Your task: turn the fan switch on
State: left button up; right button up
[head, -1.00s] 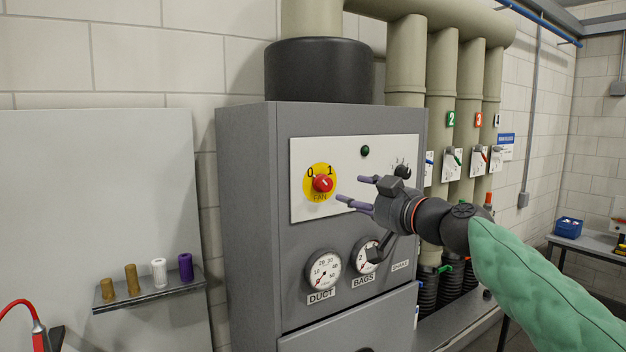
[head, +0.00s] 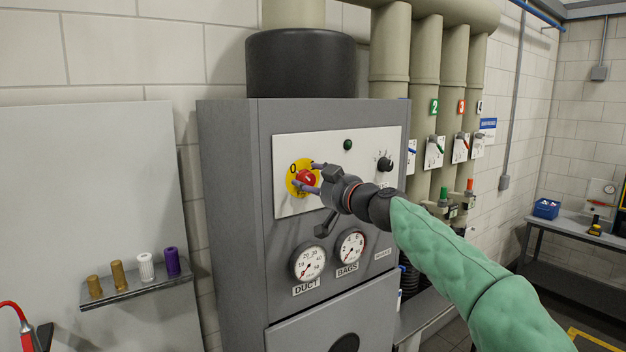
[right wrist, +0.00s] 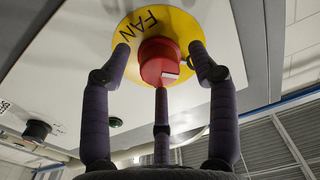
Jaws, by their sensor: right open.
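The fan switch is a red knob (head: 305,181) on a yellow disc (head: 293,187), set in the white panel of a grey cabinet. In the head view the disc's 0 shows, but the 1 and the FAN label are hidden by my gripper. My right gripper (head: 311,177) is open at the switch, its fingers on either side of the knob. In the right wrist view the red knob (right wrist: 159,62) lies between the spread fingers, with a third finger below it. The FAN label shows on the yellow disc (right wrist: 135,27). I cannot tell whether any finger touches the knob. My left gripper is not in view.
The panel also has a dark green lamp (head: 348,145) and a black selector knob (head: 385,164). The DUCT gauge (head: 308,262) and BAGS gauge (head: 350,246) are below. A small shelf (head: 137,289) with several spools is at the left.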

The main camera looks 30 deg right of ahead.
jog(key=c, duration=1.1)
jog(key=shift+c, duration=0.2)
jog(key=shift+s+m, duration=0.1)
jog(key=shift+m, duration=0.2)
jog(key=m+b, duration=0.1)
jog(key=m, duration=0.1)
jog(key=shift+m, duration=0.4)
jog(key=m+b, duration=0.1)
jog(key=m, duration=0.3)
jog(key=shift+m, duration=0.3)
jog(key=m, duration=0.4)
jog(key=shift+r+m, duration=0.1)
jog(key=shift+m, duration=0.3)
jog(key=m, duration=0.5)
jog(key=shift+h+p, duration=0.3)
jog(key=shift+m, duration=0.4)
